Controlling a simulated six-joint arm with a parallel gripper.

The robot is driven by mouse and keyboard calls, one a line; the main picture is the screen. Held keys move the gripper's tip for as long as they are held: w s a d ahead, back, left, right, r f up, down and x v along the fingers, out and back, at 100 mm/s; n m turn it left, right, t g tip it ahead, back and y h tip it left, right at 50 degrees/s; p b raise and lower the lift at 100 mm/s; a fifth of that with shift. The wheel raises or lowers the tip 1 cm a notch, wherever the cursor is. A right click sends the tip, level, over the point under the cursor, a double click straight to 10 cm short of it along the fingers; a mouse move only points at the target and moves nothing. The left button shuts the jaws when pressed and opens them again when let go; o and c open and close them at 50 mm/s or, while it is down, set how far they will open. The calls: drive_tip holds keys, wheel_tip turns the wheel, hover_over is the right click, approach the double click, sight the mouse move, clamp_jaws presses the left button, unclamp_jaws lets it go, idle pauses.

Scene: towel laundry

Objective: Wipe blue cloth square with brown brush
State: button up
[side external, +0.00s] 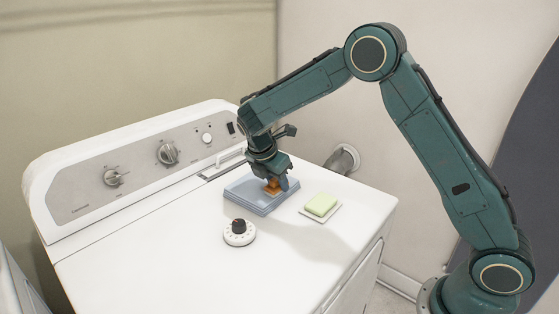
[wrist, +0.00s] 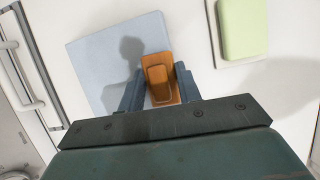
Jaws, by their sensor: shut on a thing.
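The blue cloth square (side external: 262,204) lies folded in a stack on top of the white machine; it also shows in the wrist view (wrist: 96,58). My gripper (side external: 276,184) is above the cloth, pointing down, and is shut on the brown brush (side external: 273,186). In the wrist view the brush (wrist: 158,68) sits between the two fingers (wrist: 157,92), over the right part of the cloth. The brush appears to be at the cloth's top surface, but I cannot tell whether it touches. The lower part of the brush is hidden by my gripper in the wrist view.
A green block (side external: 320,204) on a white base lies right of the cloth. A round white dial with a dark knob (side external: 239,230) stands in front. The control panel (side external: 140,165) rises behind. The machine's top (side external: 150,245) is clear at left front.

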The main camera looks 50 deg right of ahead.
sight(258, 180)
drive_tip(key=shift+w+a, duration=0.2)
drive_tip(key=shift+a, duration=0.05)
drive_tip(key=shift+w+a, duration=0.15)
drive_tip(key=shift+w, duration=3.4)
drive_tip(key=shift+s+d, duration=0.2)
drive_tip(key=shift+s, duration=3.65)
drive_tip(key=shift+w+r, duration=0.1)
drive_tip(key=shift+r, duration=4)
